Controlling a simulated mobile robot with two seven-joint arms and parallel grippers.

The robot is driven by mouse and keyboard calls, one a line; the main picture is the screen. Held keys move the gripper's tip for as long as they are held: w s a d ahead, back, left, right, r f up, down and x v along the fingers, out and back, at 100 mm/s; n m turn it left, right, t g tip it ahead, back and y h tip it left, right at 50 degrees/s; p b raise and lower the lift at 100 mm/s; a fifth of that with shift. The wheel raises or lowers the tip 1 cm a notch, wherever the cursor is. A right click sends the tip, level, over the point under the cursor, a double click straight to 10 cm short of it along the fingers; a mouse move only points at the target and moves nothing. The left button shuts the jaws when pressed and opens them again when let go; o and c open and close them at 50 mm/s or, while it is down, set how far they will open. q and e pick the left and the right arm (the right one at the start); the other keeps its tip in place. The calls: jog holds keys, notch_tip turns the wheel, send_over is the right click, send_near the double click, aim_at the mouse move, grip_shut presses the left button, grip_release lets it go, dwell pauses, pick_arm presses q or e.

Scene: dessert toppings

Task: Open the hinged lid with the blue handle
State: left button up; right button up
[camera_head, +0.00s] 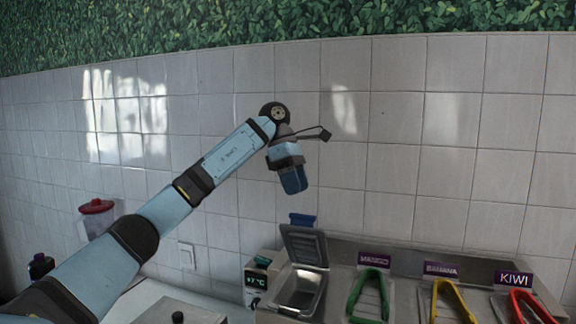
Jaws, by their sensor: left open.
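The hinged lid (305,247) is a grey metal-rimmed panel at the lower middle. It stands raised, tilted up at the back of its well (298,291), and the open well shows below it. The blue handle (302,219) is at the lid's upper edge. My left gripper (293,186) is open, with blue fingers pointing down. In the picture it is just above the handle, with a visible gap between them. It holds nothing that I can see. My right gripper is not in view.
Green tongs (369,292), yellow tongs (452,298) and red tongs (533,305) lie to the right, by purple labels. A temperature display (256,281) is left of the well. A red-lidded container (97,207) stands far left. A tiled wall is behind.

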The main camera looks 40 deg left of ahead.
pick_arm(q)
jog(key=v, duration=0.6)
jog(key=shift+a+r+p, duration=0.25)
jog(key=shift+r+p, duration=0.05)
jog(key=shift+r, duration=0.05)
jog(key=shift+c, duration=0.5)
